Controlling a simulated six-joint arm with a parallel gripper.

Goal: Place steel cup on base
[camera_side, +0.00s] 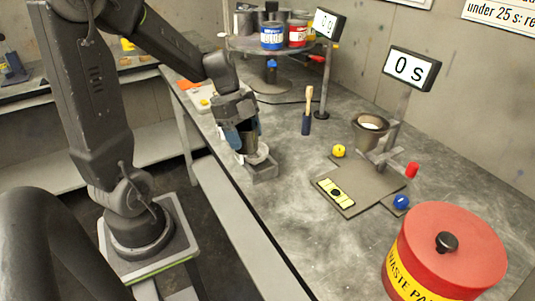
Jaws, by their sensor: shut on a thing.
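My gripper (242,135) points down over the left part of the bench, near its front edge. It is shut on a dark grey cup-like thing (249,145), which I take to be the steel cup; the fingers hide much of it. Directly below is a grey block-like base (265,173) with a pale rounded rim on top. The cup is at or just above this rim; I cannot tell whether they touch.
A brush with a wooden handle (307,106) stands to the right. Paint cans (272,37) stand on a round rack behind.

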